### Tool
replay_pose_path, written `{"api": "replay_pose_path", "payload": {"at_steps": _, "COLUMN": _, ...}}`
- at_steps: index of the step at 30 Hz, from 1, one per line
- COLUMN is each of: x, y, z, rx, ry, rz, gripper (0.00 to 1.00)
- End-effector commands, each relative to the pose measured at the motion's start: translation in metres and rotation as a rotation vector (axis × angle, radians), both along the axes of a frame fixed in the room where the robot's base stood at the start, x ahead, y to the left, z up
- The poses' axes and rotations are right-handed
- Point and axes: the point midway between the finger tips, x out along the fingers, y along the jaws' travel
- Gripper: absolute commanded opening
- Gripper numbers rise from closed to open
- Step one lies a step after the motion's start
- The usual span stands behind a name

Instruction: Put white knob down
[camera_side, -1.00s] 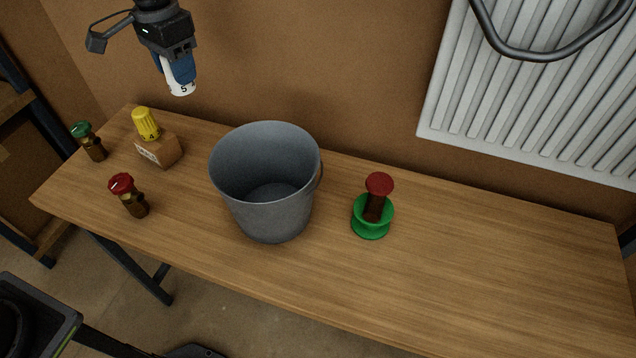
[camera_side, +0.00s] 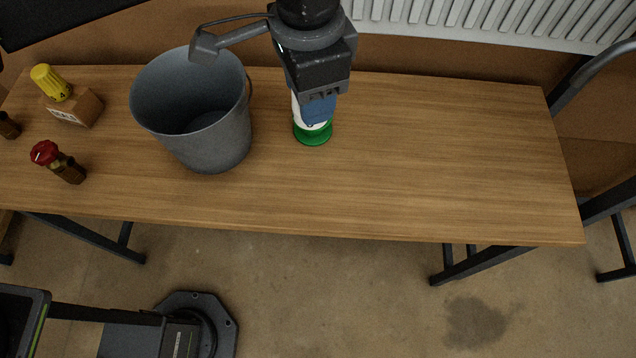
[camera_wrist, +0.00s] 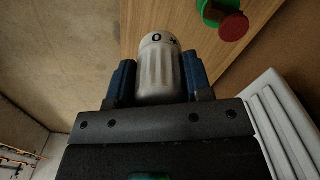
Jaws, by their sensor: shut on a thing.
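My gripper (camera_side: 316,108) is shut on the white knob (camera_wrist: 159,70), which sits between the blue fingers in the wrist view, its marked end pointing away from the camera. In the side view a little of the white knob shows beside and below the blue fingers. It overlaps the green spool (camera_side: 313,136) there. In the wrist view the green spool (camera_wrist: 211,12) and its red-topped piece (camera_wrist: 234,26) lie up and right, apart from the knob. The red top is hidden in the side view.
A grey bucket (camera_side: 215,143) stands left of the gripper on the wooden bench (camera_side: 430,150). Further left are a yellow knob (camera_side: 50,82) on a wooden block (camera_side: 82,110) and a red-capped valve (camera_side: 62,163). A white radiator (camera_side: 500,20) is behind. The bench's right half is clear.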

Motion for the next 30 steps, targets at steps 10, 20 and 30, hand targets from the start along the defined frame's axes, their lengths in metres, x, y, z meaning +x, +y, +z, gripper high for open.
{"api": "replay_pose_path", "payload": {"at_steps": 10, "x": -0.012, "y": -0.011, "z": -0.055, "rx": 0.003, "ry": 0.003, "rz": -0.029, "gripper": 0.2}}
{"api": "replay_pose_path", "payload": {"at_steps": 20, "x": -0.012, "y": -0.011, "z": -0.119, "rx": 0.001, "ry": 0.002, "rz": -0.028, "gripper": 0.2}}
{"api": "replay_pose_path", "payload": {"at_steps": 30, "x": -0.012, "y": -0.011, "z": -0.176, "rx": 0.0, "ry": 0.0, "rz": -0.028, "gripper": 0.2}}
